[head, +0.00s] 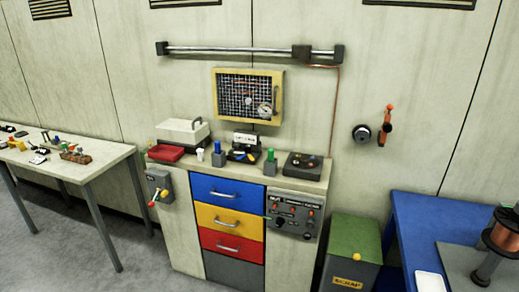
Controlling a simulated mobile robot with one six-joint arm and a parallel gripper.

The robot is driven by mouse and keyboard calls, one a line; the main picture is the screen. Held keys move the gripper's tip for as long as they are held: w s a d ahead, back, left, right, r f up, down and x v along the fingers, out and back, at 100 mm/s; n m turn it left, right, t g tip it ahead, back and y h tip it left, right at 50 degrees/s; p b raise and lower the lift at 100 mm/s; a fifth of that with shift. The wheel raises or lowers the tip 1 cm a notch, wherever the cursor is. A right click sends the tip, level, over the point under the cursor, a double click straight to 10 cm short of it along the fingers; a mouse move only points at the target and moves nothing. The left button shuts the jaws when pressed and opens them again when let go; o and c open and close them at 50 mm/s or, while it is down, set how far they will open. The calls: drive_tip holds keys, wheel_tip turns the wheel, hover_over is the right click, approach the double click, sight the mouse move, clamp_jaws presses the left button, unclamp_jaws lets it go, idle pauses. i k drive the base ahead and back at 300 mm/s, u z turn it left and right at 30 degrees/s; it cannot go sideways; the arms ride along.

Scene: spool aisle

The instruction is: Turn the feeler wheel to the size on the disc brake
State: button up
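I cannot surely make out the feeler wheel or the disc brake; any size marking is too small to read. A dark round disc with a pale centre (362,133) is on the back wall, beside an upright orange handle (387,127). A yellow-framed panel with a grid and a round dial (248,95) hangs above the cabinet. A dark flat box with small coloured parts (303,166) lies on the cabinet top at the right. My gripper is not in view.
The cabinet has blue (228,191), yellow and red drawers and a grey control panel (293,214). A green scrap bin (352,250) stands to its right. A blue table (425,220) holds a copper spool (503,231). A cluttered table (100,158) stands left; grey floor is open in front.

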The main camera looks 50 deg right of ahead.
sight(248, 150)
drive_tip(key=k, duration=0.7)
drive_tip(key=u, duration=0.4)
drive_tip(key=i, duration=1.65)
drive_tip(key=z, duration=0.6)
drive_tip(key=i, duration=0.55)
drive_tip(key=z, duration=0.4)
